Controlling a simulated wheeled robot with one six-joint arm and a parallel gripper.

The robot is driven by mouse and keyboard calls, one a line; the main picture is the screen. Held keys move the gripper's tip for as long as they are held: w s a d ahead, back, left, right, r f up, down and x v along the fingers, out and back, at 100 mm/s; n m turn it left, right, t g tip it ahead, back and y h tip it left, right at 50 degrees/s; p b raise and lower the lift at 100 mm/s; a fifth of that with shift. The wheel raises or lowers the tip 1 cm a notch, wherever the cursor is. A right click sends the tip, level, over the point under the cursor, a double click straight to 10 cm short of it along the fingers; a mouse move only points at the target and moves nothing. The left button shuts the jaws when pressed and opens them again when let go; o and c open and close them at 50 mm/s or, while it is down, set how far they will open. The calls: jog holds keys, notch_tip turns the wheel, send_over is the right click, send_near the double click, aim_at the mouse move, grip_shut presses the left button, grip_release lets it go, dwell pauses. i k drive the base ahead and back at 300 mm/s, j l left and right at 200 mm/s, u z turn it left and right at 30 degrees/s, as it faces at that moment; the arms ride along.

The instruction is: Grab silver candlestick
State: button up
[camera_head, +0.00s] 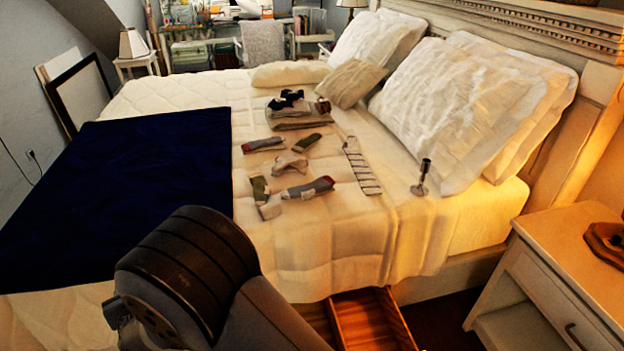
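The silver candlestick (422,177) stands upright on the near right part of the bed (322,232). It is small, with a dark upper part, a thin stem and a flat round base. White pillows are behind it and a striped cloth lies to its left, apart from it. A dark joint of my own arm fills the lower left of the head view. My gripper is not in view.
Several socks, one of them here (308,188), and folded clothes (297,113) lie mid-bed. A dark blue blanket (130,190) covers the left side. A wooden drawer (368,320) stands open below the bed. A nightstand (570,250) is at right. Bare sheet surrounds the candlestick's front.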

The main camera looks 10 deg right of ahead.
aim_at(419, 190)
jog(key=k+z, duration=0.35)
jog(key=k+l+z, duration=0.1)
jog(key=z, duration=0.25)
jog(key=i+l+z, duration=0.35)
jog(key=i+z, duration=0.15)
jog(key=z, duration=0.15)
jog(key=i+l+z, duration=0.15)
jog(key=i+z, duration=0.2)
jog(key=i, duration=0.35)
